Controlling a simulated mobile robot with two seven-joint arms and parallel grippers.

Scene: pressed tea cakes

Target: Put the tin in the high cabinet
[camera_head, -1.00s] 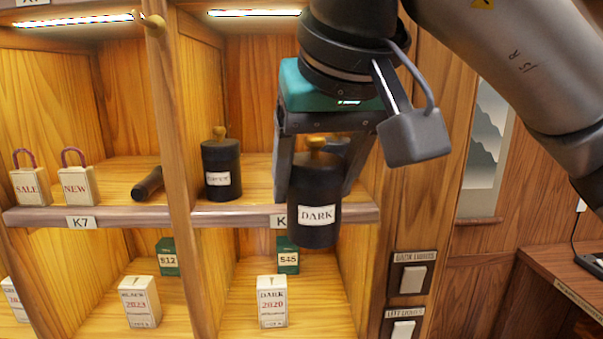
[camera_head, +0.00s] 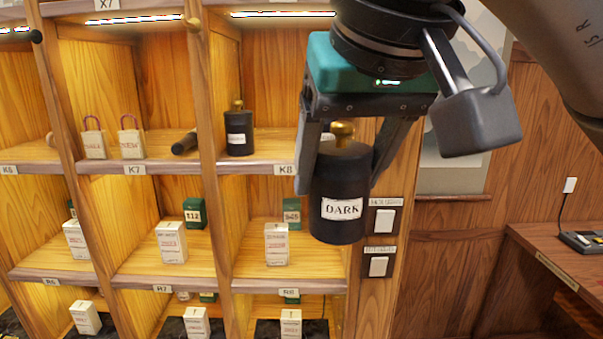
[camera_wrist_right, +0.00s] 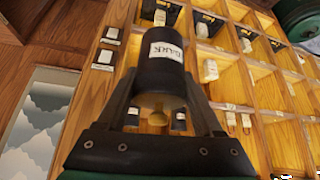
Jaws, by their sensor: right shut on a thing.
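The black cylindrical tin (camera_head: 341,180) has a gold knob and a white DARK label. My right gripper (camera_head: 341,190) is shut on it, one finger on each side, and holds it upright in front of the shelving's right edge. In the right wrist view the tin (camera_wrist_right: 163,78) sits between the fingers. Another black tin (camera_head: 238,132) with a gold knob stands on the K8 shelf. At the top left, an X7 label (camera_head: 104,4) marks an upper section, mostly cut off; I cannot tell whether this is the high cabinet. My left gripper is out of view.
Light switches (camera_head: 384,221) are below right of the tin. A wooden desk (camera_head: 555,262) stands at the right.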

